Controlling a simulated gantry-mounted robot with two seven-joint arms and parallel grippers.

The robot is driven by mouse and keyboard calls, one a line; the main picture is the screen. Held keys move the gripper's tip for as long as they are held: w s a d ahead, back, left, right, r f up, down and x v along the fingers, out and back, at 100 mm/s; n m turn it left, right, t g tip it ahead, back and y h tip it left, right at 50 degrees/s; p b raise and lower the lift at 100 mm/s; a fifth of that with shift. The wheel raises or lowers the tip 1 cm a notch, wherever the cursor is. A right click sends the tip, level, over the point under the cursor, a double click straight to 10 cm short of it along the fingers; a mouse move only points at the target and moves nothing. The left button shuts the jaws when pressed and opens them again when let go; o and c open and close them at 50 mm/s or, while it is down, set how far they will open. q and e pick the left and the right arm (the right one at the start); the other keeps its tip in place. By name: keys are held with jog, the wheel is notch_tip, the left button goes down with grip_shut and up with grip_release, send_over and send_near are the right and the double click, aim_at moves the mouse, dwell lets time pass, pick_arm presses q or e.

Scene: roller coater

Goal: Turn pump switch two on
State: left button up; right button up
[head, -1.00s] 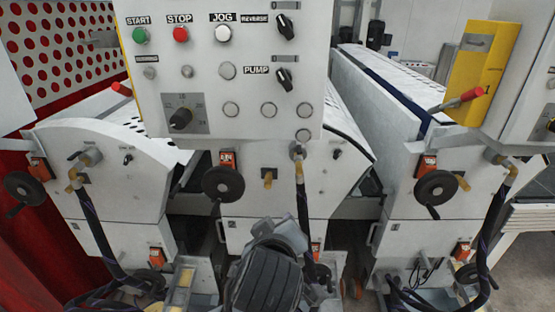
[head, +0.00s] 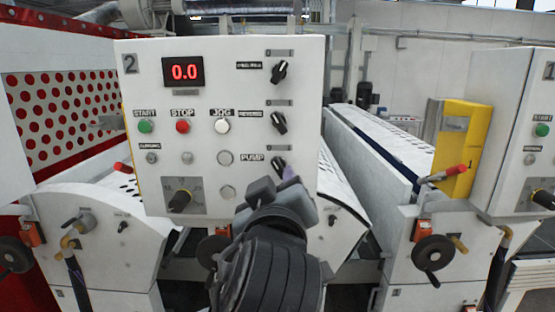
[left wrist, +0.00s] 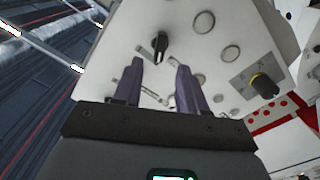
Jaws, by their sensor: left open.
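The control panel marked 2 (head: 240,60) faces me with its pump switch (head: 278,163), a black knob right of the PUMP label, partly hidden behind my left gripper (head: 287,180). My left gripper is in front of the panel's lower right. In the left wrist view, the two purple fingers of the gripper (left wrist: 160,66) are apart with nothing between them. A black switch (left wrist: 160,46) on the panel lies just beyond the fingertips, roughly between them; it appears to be the pump switch. Contact cannot be told. My right gripper is not in view.
The display (head: 184,72) reads 0.0. Two similar black switches sit above the pump switch, the nearer being the reverse switch (head: 279,122). A dial (head: 180,201) is at lower left. A yellow box (head: 458,150) and another panel (head: 520,130) stand to the right.

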aim_at(278, 168)
pick_arm(q)
jog(key=w+p, duration=0.2)
jog(key=w, duration=0.1)
jog(key=shift+w+r, duration=0.15)
jog(key=shift+w, duration=0.25)
jog(key=shift+w+p, duration=0.35)
jog(key=shift+w, duration=0.45)
grip_shut()
